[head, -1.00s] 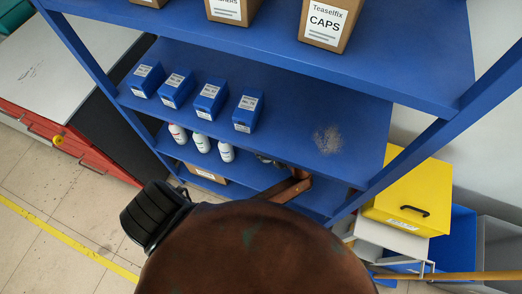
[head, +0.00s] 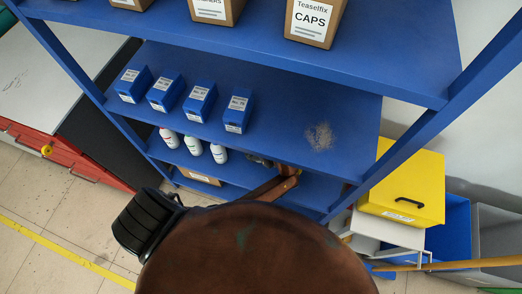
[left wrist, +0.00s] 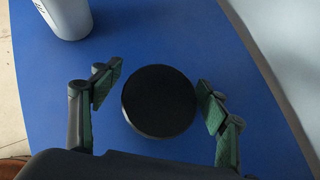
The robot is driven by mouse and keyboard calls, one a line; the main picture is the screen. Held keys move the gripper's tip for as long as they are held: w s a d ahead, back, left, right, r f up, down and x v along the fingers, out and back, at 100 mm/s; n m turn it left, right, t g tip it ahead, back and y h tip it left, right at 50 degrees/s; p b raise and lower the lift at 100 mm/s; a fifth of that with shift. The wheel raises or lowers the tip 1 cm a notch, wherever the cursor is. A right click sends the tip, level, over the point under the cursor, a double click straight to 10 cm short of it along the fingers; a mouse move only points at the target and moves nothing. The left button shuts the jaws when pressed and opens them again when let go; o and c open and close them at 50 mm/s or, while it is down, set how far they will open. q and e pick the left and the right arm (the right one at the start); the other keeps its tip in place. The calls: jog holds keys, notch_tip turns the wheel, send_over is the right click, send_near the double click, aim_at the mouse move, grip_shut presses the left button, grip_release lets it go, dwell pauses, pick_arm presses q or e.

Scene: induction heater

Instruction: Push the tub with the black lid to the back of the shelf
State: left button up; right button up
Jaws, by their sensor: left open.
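The tub with the black lid (left wrist: 158,101) stands on the blue shelf board (left wrist: 60,110) in the left wrist view. I see its round lid from above; its sides are hidden. My left gripper (left wrist: 157,79) is open, with one finger on each side of the tub. The left finger has a gap to the lid; the right finger is very close, and I cannot tell whether it touches. In the head view only a small dark part of the left gripper (head: 257,160) shows under the middle shelf, and the tub is hidden. My right gripper is not in view.
White bottles (head: 219,153) stand on the same lower shelf, left of the gripper; a white container (left wrist: 65,16) shows at the wrist view's top left. Blue boxes (head: 198,102) stand on the middle shelf above. A yellow box (head: 402,185) is right of the rack.

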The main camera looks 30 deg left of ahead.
pick_arm(q)
jog(key=shift+x, duration=1.25)
jog(key=shift+c, duration=0.3)
grip_shut()
